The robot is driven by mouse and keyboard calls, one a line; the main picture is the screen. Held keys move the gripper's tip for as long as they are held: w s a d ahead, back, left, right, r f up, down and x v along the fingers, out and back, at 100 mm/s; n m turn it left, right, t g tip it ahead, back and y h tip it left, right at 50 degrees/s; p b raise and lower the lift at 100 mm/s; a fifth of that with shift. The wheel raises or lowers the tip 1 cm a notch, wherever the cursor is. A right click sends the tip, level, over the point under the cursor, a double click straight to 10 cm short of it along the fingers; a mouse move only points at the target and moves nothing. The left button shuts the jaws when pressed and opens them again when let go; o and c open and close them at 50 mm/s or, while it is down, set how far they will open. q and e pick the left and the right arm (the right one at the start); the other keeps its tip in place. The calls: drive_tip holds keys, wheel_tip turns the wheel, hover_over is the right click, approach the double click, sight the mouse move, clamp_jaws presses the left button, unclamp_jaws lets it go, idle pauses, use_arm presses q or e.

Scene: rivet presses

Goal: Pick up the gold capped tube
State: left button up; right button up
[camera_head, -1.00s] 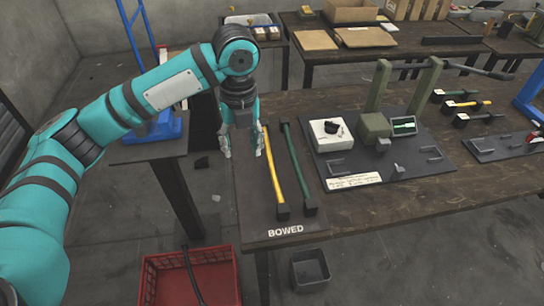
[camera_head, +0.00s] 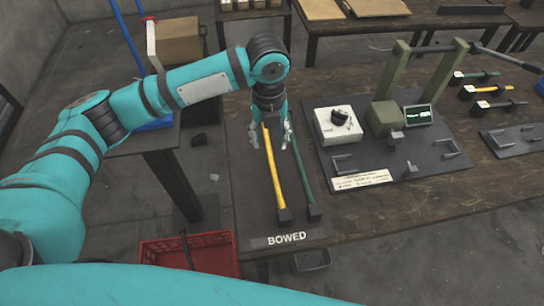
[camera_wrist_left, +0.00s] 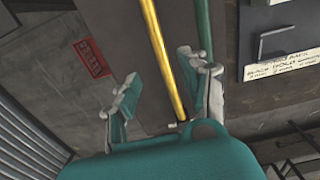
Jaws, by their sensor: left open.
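A gold-yellow tube (camera_head: 272,175) with a dark cap at its near end lies on the dark mat (camera_head: 257,210) marked BOWED. A green tube (camera_head: 303,175), also with a dark end cap, lies just right of it. My left gripper (camera_head: 270,141) points down over the far part of the yellow tube, open, one finger on each side of it. In the left wrist view, the yellow tube (camera_wrist_left: 162,55) runs between the open fingers (camera_wrist_left: 160,80), and the right finger overlaps the green tube (camera_wrist_left: 204,30). Contact cannot be told. My right gripper is not in view.
A rivet press (camera_head: 385,118) on a dark base, with a white box (camera_head: 337,124) and a small screen, stands to the right. More capped tubes (camera_head: 490,90) lie farther right. A red crate (camera_head: 215,258) sits on the floor below the table's left end.

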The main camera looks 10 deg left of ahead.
sight(272, 156)
use_arm(q)
wheel_tip(272, 156, down, 4)
drive_tip(key=shift+w+r, duration=0.1)
drive_tip(key=shift+r, duration=0.15)
drive_tip(key=shift+f, duration=0.15)
drive_tip(key=shift+d+f, duration=0.1)
drive_tip(key=shift+f, duration=0.25)
drive_tip(key=f, duration=0.2)
drive_tip(key=f+p, duration=0.1)
drive_tip(key=shift+w+d+f, duration=0.1)
drive_tip(key=shift+d+f, duration=0.1)
drive_tip(key=shift+f, duration=0.4)
clamp_jaws()
use_arm(e)
drive_tip(key=shift+w+a+r, duration=0.15)
drive_tip(key=shift+w+r, duration=0.15)
drive_tip(key=shift+w, duration=0.2)
drive_tip(key=shift+w+a+r, duration=0.1)
drive_tip(key=shift+w+r, duration=0.15)
drive_tip(key=shift+w, duration=0.2)
drive_tip(key=shift+w+d, duration=0.1)
drive_tip(key=shift+d, duration=0.05)
